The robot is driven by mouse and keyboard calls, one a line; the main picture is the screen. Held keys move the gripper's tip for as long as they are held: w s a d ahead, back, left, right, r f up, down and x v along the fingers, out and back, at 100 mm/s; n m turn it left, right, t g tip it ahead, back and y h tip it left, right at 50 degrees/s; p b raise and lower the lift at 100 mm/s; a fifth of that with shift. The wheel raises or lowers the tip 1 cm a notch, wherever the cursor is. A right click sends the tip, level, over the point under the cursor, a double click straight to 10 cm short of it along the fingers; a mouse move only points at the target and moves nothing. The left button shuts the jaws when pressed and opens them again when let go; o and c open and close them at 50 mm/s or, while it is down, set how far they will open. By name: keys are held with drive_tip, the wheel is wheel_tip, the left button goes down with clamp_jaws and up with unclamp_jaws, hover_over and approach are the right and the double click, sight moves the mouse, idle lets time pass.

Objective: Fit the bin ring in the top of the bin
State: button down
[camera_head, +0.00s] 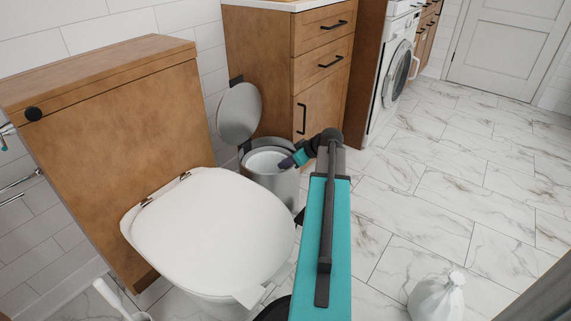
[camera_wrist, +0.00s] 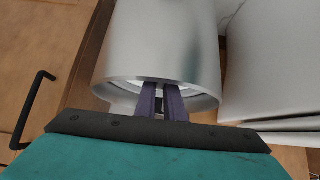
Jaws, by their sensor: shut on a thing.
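The silver bin (camera_head: 270,187) stands between the toilet and the wooden cabinet, with its round lid (camera_head: 240,113) raised behind it. Its mouth looks pale inside. My gripper (camera_head: 286,161) is at the right side of the mouth, shut on the bin ring (camera_head: 258,151). The ring lies at the bin's top and looks close to level; whether it is fully seated I cannot tell. In the wrist view the bin wall (camera_wrist: 160,40) appears inverted, and the purple fingers of my gripper (camera_wrist: 161,95) reach the rim band (camera_wrist: 203,102). They hide part of it.
The toilet (camera_head: 210,230) with its lid down stands close to the left of the bin. The cabinet (camera_head: 300,80) is just behind and right. A tied white bag (camera_head: 437,297) lies on the floor at lower right. The marble floor (camera_head: 450,185) at right is clear.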

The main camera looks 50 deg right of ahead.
drive_tip(key=shift+f, duration=0.15)
drive_tip(key=c, duration=1.8)
unclamp_jaws()
drive_tip(key=shift+c, duration=0.2)
drive_tip(key=shift+s+r, duration=0.25)
drive_tip(key=shift+r, duration=0.25)
drive_tip(key=p+v, duration=0.4)
drive_tip(key=v, duration=0.7)
drive_tip(key=shift+s, duration=0.15)
